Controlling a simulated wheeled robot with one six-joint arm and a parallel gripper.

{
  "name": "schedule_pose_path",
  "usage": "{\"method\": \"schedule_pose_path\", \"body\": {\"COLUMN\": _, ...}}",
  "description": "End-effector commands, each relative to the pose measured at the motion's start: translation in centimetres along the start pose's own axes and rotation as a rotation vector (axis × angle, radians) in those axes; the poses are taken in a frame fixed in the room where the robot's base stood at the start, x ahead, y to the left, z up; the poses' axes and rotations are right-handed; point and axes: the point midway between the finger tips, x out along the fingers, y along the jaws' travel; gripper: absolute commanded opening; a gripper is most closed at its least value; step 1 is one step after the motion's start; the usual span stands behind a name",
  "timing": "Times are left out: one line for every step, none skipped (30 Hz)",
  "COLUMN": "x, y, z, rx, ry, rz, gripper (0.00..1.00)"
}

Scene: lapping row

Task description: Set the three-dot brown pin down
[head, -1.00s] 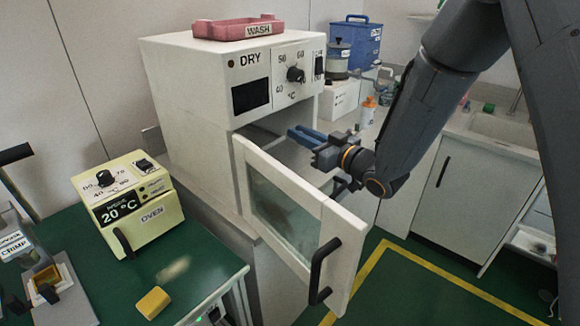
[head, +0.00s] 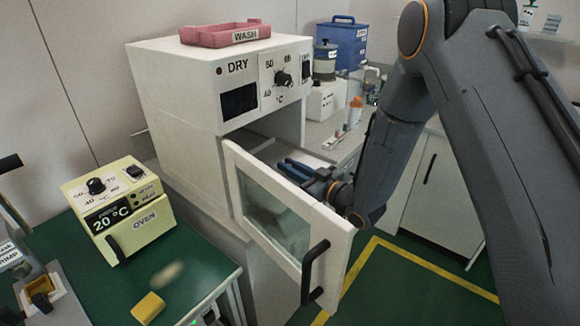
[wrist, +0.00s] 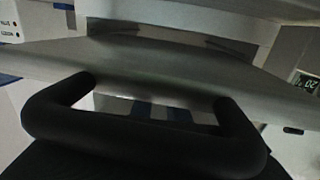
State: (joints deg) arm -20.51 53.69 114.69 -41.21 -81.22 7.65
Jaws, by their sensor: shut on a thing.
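My gripper (head: 288,167) shows in the head view by its blue fingers, which point left toward the opening of the white DRY cabinet (head: 165,95). It is just behind the upper part of the cabinet's open glass door (head: 232,160). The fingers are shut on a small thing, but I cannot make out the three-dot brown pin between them. In the wrist view, a thick black handle (wrist: 140,128) and a pale bar (wrist: 190,65) cover most of the picture. Blue patches show through the gap in the handle.
The door stands open toward the front, with a black handle (head: 313,270). A yellow OVEN (head: 140,228) reading 20 °C and a yellow block (head: 148,307) sit on the green table (head: 80,262) at left. A pink WASH tray (head: 205,37) tops the cabinet.

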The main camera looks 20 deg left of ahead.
Motion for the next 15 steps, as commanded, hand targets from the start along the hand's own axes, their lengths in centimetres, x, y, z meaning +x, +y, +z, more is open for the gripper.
{"method": "schedule_pose_path", "body": {"x": 0.0, "y": 0.0, "z": 0.0, "rx": 0.000, "ry": 0.000, "rz": 0.000, "gripper": 0.00}}
{"method": "schedule_pose_path", "body": {"x": 0.0, "y": 0.0, "z": 0.0, "rx": 0.000, "ry": 0.000, "rz": 0.000, "gripper": 0.00}}
{"method": "schedule_pose_path", "body": {"x": 0.0, "y": 0.0, "z": 0.0, "rx": 0.000, "ry": 0.000, "rz": 0.000, "gripper": 0.00}}
{"method": "schedule_pose_path", "body": {"x": 0.0, "y": 0.0, "z": 0.0, "rx": 0.000, "ry": 0.000, "rz": 0.000, "gripper": 0.00}}
{"method": "schedule_pose_path", "body": {"x": 0.0, "y": 0.0, "z": 0.1, "rx": 0.000, "ry": 0.000, "rz": 0.000, "gripper": 0.00}}
{"method": "schedule_pose_path", "body": {"x": 0.0, "y": 0.0, "z": 0.2, "rx": 0.000, "ry": 0.000, "rz": 0.000, "gripper": 0.00}}
{"method": "schedule_pose_path", "body": {"x": 0.0, "y": 0.0, "z": 0.3, "rx": 0.000, "ry": 0.000, "rz": 0.000, "gripper": 0.00}}
{"method": "schedule_pose_path", "body": {"x": 0.0, "y": 0.0, "z": 0.4, "rx": 0.000, "ry": 0.000, "rz": 0.000, "gripper": 0.00}}
{"method": "schedule_pose_path", "body": {"x": 0.0, "y": 0.0, "z": 0.5, "rx": 0.000, "ry": 0.000, "rz": 0.000, "gripper": 0.00}}
{"method": "schedule_pose_path", "body": {"x": 0.0, "y": 0.0, "z": 0.6, "rx": 0.000, "ry": -0.001, "rz": 0.000, "gripper": 0.00}}
{"method": "schedule_pose_path", "body": {"x": 0.0, "y": 0.0, "z": 0.7, "rx": 0.000, "ry": -0.001, "rz": 0.000, "gripper": 0.00}}
{"method": "schedule_pose_path", "body": {"x": 0.0, "y": 0.0, "z": 0.8, "rx": 0.000, "ry": -0.002, "rz": 0.000, "gripper": 0.00}}
{"method": "schedule_pose_path", "body": {"x": 0.0, "y": 0.0, "z": 1.0, "rx": 0.000, "ry": -0.003, "rz": 0.000, "gripper": 0.00}}
{"method": "schedule_pose_path", "body": {"x": 0.0, "y": 0.0, "z": 1.1, "rx": 0.000, "ry": -0.004, "rz": 0.001, "gripper": 0.00}}
{"method": "schedule_pose_path", "body": {"x": -0.1, "y": 0.0, "z": 1.3, "rx": 0.001, "ry": -0.005, "rz": 0.001, "gripper": 0.00}}
